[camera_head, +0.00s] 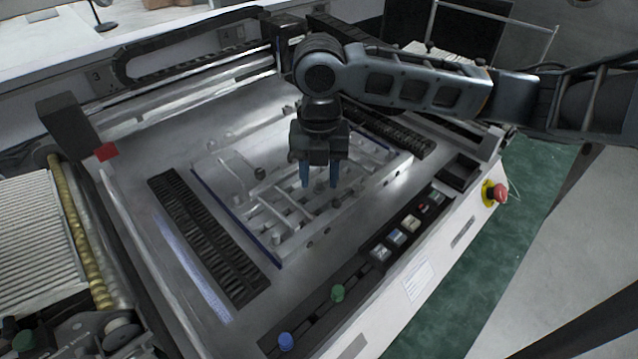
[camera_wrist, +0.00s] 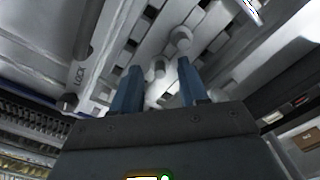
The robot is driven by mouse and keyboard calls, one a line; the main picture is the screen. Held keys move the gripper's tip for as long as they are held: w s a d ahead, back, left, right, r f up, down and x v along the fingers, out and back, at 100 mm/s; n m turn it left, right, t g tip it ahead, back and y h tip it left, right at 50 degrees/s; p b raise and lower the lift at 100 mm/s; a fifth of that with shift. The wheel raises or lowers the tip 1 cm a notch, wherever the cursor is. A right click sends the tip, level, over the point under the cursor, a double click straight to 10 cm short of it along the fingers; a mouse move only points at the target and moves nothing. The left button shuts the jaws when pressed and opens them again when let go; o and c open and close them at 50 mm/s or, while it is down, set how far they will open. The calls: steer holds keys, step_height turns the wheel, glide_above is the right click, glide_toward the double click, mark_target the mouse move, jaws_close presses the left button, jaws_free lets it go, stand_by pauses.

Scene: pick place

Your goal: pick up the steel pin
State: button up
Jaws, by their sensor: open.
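My gripper (camera_head: 319,184) points down over the pale slotted fixture plate (camera_head: 225,160) in the head view, its two blue fingers apart. In the wrist view my gripper (camera_wrist: 160,68) is open, with the fingers on either side of a small pale-grey peg (camera_wrist: 158,72), which looks like the steel pin. I cannot tell its height relative to the fingertips, and no contact shows. A second rounded grey peg (camera_wrist: 181,36) stands just beyond the right finger. The pin cannot be made out in the head view.
A dark ribbed strip (camera_head: 205,235) lies left of the plate. A row of buttons (camera_head: 395,238) and a red emergency knob (camera_head: 500,193) line the front right edge. A dark post (camera_head: 259,172) rises from the plate.

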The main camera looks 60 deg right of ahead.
steer(key=shift+f, duration=0.1)
jaws_close()
stand_by(0.3)
stand_by(0.4)
